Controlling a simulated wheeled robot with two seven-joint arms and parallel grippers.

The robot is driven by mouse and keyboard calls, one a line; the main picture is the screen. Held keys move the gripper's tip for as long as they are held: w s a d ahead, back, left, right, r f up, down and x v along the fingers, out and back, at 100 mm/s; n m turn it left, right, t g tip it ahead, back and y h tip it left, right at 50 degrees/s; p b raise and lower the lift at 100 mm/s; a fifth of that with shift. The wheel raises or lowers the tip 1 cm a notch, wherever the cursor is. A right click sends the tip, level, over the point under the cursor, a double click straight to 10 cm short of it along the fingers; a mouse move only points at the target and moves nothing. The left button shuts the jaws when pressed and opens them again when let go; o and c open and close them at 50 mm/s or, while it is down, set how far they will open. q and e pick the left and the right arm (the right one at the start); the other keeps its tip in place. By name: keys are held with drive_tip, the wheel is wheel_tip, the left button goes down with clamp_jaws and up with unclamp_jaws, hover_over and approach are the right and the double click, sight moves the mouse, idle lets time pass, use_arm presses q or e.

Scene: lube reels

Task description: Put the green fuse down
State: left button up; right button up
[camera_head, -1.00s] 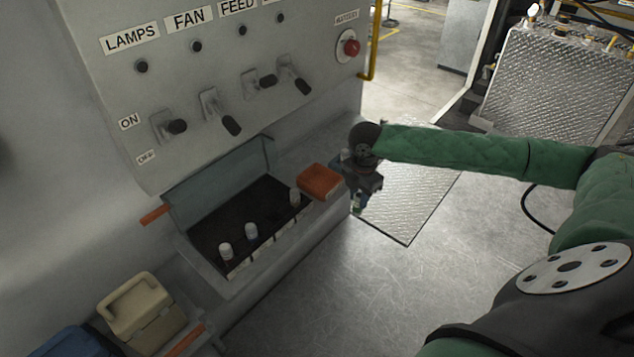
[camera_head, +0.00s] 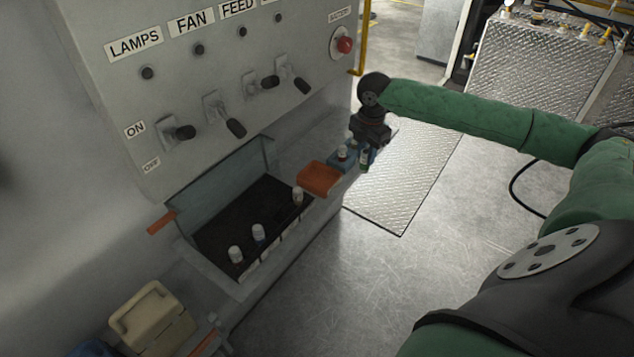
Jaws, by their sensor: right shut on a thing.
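The green fuse (camera_head: 364,158) is a small green-and-white cylinder at the tip of my right gripper (camera_head: 367,148). My right gripper is shut on it and points down, just right of a small blue tray (camera_head: 345,157). The fuse hangs about upright; I cannot tell whether it touches anything below. The blue tray holds a small pale-topped, reddish item. My left gripper does not show.
An orange block (camera_head: 319,178) lies beside the blue tray on the ledge. A switch panel (camera_head: 220,90) rises behind. A beige container (camera_head: 152,317) stands at lower left.

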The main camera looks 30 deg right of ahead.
drive_tip(key=shift+w+f, duration=0.2)
drive_tip(key=w+a+f+p, duration=0.2)
drive_tip(key=w+f, duration=0.1)
drive_tip(key=w+a+f+p, duration=0.2)
drive_tip(key=w+f, duration=0.1)
drive_tip(key=w+a+f+p, duration=0.2)
drive_tip(key=w+f+p, duration=0.1)
drive_tip(key=f, duration=0.1)
drive_tip(key=shift+w+a+f, duration=0.1)
drive_tip(key=shift+w+a, duration=0.05)
drive_tip(key=shift+w, duration=0.05)
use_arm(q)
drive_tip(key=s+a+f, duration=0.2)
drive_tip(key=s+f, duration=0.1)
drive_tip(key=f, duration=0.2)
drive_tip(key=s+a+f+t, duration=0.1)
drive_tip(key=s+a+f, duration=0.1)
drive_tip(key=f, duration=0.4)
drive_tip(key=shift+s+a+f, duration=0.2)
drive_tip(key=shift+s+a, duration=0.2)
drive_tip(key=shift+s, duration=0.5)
use_arm(e)
drive_tip(key=shift+f, duration=0.25)
drive_tip(key=shift+f, duration=0.1)
drive_tip(key=o, duration=1)
